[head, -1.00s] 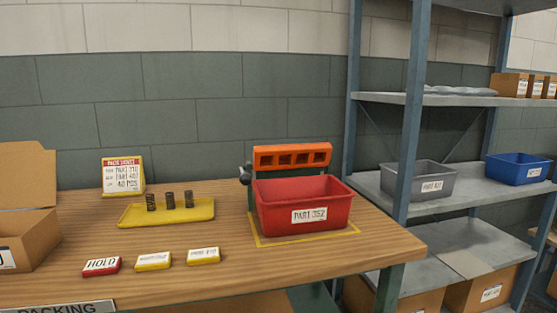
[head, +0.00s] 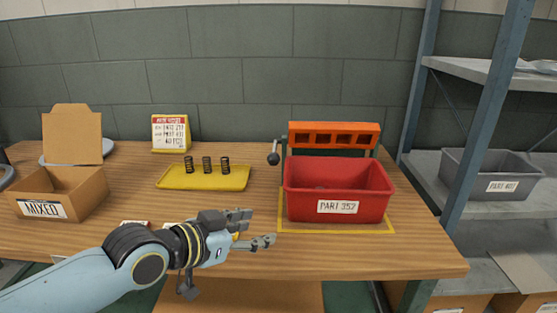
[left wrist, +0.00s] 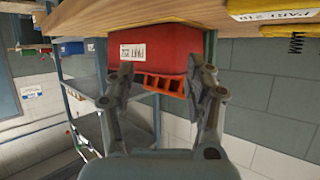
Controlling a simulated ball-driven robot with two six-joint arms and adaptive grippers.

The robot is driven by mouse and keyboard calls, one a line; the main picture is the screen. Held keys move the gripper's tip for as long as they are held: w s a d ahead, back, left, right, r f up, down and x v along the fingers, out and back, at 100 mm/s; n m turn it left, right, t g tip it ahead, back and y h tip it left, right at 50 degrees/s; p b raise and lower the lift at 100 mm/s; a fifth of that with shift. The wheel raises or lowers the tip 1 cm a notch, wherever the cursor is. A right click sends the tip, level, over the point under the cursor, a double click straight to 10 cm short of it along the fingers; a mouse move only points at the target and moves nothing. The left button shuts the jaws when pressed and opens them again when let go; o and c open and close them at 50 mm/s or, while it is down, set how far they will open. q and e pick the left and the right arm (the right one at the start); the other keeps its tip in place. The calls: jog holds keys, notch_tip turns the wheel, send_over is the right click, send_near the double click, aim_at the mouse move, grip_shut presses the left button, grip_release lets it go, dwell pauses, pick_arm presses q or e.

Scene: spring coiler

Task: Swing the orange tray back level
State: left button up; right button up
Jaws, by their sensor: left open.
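The orange tray (head: 333,135) has several square pockets and stands tipped up, its pocketed face toward me, behind the red bin. It also shows in the left wrist view (left wrist: 163,84), which is upside down. A dark ball-ended lever (head: 273,158) is at the left of its green stand. The red bin (head: 337,206), labelled PART 352, hides the stand's lower part. My left gripper (head: 258,228) is open and empty, above the bench front, left of the bin and apart from it. Its spread fingers (left wrist: 160,72) frame the bin and tray in the wrist view. My right gripper is not in view.
A yellow tray (head: 205,182) with upright springs and a sign (head: 170,133) stand left of the bin. An open MIXED carton (head: 60,195) is at the far left. A shelf rack with a grey bin (head: 490,174) stands at right. Bare bench top lies between carton and yellow tray.

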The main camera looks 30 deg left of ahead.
aim_at(270, 164)
pick_arm(q)
jog(key=w+a+r+n+t, duration=0.1)
jog(key=w+a+r+t, duration=0.4)
jog(key=a+r, duration=0.15)
jog(key=shift+y, duration=0.5)
jog(key=w+b, duration=0.1)
jog(key=w, duration=0.2)
jog(key=w+b, duration=0.2)
jog(key=w, duration=0.1)
jog(key=w+f+b, duration=0.1)
jog(key=w+b, duration=0.1)
jog(key=w, duration=0.1)
jog(key=shift+w+d, duration=0.2)
jog(key=shift+w, duration=0.15)
jog(key=shift+w+r+b, duration=0.2)
jog(key=shift+w+b, duration=0.2)
jog(key=shift+w, duration=0.2)
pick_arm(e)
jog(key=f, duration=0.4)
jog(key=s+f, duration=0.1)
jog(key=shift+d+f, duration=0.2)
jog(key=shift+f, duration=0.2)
pick_arm(q)
grip_shut()
jog(key=shift+f, duration=0.1)
